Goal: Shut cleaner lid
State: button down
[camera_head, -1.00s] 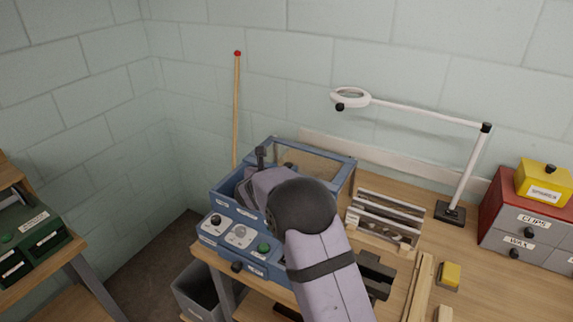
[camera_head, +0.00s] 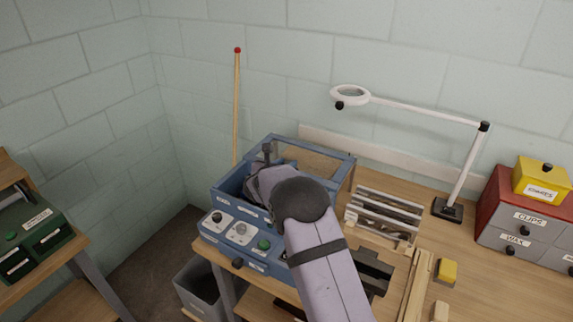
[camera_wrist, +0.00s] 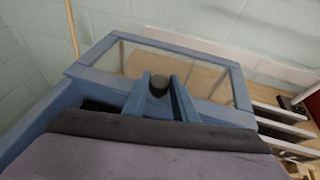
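The blue cleaner (camera_head: 232,212) stands at the left end of the bench, with labels and knobs on its front. Its blue-framed clear lid (camera_head: 341,172) stands over the rear right part, and the dark interior shows at the left, so the lid is not flush over the whole box. The lid (camera_wrist: 88,75) fills the upper middle of the wrist view. My gripper (camera_wrist: 160,80) has one blue-grey finger on each side of a dark round knob (camera_wrist: 158,86) at the lid's near edge. The fingers look open; contact with the knob is unclear. My arm hides the fingertips in the head view.
A slatted rack (camera_head: 385,214) stands close to the cleaner's right side. A white magnifier lamp (camera_head: 470,170) and red-grey drawers (camera_head: 520,225) are farther right. A wooden stick (camera_head: 236,110) leans at the wall behind. A grey bin (camera_head: 197,290) stands below left.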

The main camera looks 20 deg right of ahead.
jog(key=shift+s+a+f+b, duration=0.1)
jog(key=shift+s+a+b, duration=0.3)
jog(key=shift+a+b, duration=0.05)
jog(key=s+a+b, duration=0.5)
jog(key=s+a, duration=0.7)
jog(key=c, duration=1.6)
grip_release()
jog(key=shift+s+a, duration=0.1)
jog(key=shift+o, duration=0.8)
jog(key=shift+s, duration=0.1)
